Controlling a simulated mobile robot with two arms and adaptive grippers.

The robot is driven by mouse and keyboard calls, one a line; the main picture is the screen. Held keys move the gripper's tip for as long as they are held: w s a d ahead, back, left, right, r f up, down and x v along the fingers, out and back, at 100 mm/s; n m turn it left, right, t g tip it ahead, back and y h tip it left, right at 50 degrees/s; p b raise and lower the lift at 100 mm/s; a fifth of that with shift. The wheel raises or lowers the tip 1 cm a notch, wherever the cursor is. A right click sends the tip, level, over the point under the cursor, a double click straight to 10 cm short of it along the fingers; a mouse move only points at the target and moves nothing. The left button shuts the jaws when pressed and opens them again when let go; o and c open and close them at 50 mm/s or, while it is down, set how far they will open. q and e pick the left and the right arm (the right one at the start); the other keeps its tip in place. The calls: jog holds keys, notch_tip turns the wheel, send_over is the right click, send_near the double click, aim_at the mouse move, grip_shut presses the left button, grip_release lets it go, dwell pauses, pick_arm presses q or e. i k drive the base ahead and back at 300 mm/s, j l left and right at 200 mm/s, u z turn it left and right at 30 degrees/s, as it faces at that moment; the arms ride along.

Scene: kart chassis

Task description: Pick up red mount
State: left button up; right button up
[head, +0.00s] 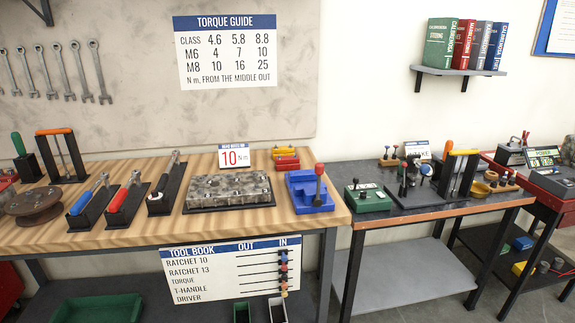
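A small red block-like part (287,163), the only piece here that looks like a red mount, sits at the back right of the wooden workbench (130,236). A yellow part (284,152) is just behind it, and I cannot tell whether they touch. The red part's details are too small to make out. Neither of my grippers is in the head view.
A dark patterned metal block (228,190) and a blue fixture (305,190) with a red-knobbed lever stand in front of the red part. A "10 Nm" sign (233,156) is to its left. Tools in black holders (92,207) fill the left. A darker bench (395,212) adjoins right.

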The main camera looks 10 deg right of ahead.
aim_at(286, 163)
jog(key=i+j, duration=0.2)
jog(key=j, duration=0.15)
jog(key=i+j+z, duration=0.1)
jog(key=j, duration=0.25)
jog(key=i+j, duration=0.2)
jog(key=j, duration=0.15)
jog(key=i+j, duration=0.2)
jog(key=j, duration=0.2)
jog(key=i+j+z, duration=0.1)
jog(key=j, duration=0.25)
jog(key=i, duration=0.05)
